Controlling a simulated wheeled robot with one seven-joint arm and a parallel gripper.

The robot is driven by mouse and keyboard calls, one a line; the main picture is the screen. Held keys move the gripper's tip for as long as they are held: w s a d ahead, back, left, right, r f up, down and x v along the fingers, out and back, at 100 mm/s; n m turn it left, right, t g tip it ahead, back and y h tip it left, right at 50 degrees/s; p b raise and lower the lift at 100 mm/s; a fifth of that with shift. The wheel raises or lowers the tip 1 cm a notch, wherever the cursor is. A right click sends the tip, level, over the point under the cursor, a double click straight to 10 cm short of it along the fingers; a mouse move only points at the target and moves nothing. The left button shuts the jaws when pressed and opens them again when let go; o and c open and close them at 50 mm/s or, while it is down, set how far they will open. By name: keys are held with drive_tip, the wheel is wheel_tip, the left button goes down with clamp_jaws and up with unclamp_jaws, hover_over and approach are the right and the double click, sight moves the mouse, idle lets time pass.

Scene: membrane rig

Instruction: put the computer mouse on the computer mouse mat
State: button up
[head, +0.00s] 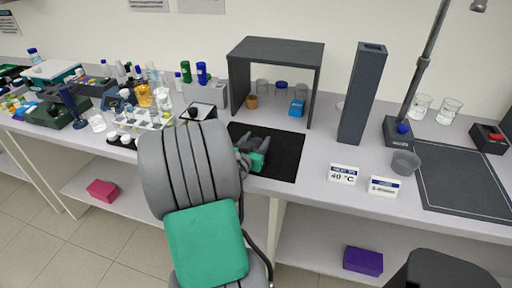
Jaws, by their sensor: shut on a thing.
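The black mat (286,160) lies flat on the bench, in front of and partly under a grey open stand; I take it for the computer mouse mat. My gripper (258,146), dark grey with a green part, is over the left part of this mat. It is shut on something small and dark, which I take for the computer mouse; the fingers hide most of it. I cannot tell whether it touches the mat. My grey and green arm hides the mat's left edge and the bench front there.
The grey stand (276,48) rises behind my gripper, with small jars and a blue box beneath it. A tall dark column (362,95) stands to the right. Two small signs (343,174) stand at the front. Bottles and glassware crowd the left bench. The mat's right side is clear.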

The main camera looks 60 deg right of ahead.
drive_tip(key=shift+f, duration=1.45)
drive_tip(key=shift+f, duration=0.2)
drive_tip(key=o, duration=1.4)
drive_tip(key=shift+r, duration=0.1)
